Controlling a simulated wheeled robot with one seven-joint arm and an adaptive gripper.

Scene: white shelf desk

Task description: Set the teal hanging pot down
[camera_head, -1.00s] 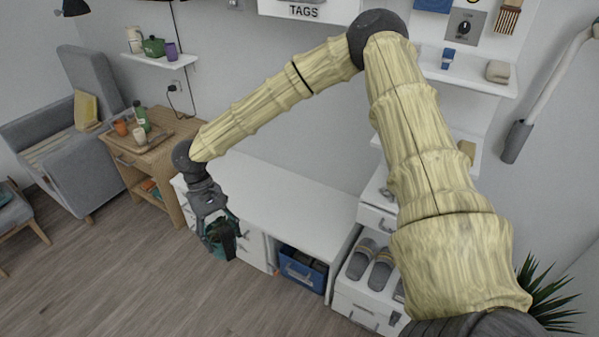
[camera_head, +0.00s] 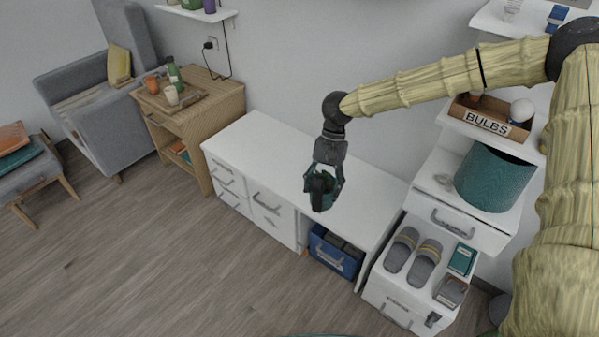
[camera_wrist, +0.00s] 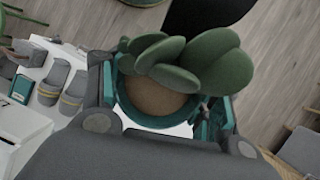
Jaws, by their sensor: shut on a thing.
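The teal hanging pot (camera_wrist: 146,117) shows in the wrist view with brown soil and thick green leaves over its far rim. My gripper (camera_wrist: 163,98) is shut on it, with a finger at each side. In the head view, my gripper (camera_head: 323,180) points down and holds the pot (camera_head: 322,200) in front of the white desk top (camera_head: 265,150), near its front edge in the picture. The pot looks roughly upright. Its underside is hidden, and I cannot tell its height above the desk.
The desk top is bare. A blue bin (camera_head: 335,254) sits under it. On the right are a larger teal ribbed container (camera_head: 494,177), a bulbs box (camera_head: 491,115), and grey slippers (camera_head: 425,262) on a low drawer unit. A wooden side table (camera_head: 205,117) stands left.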

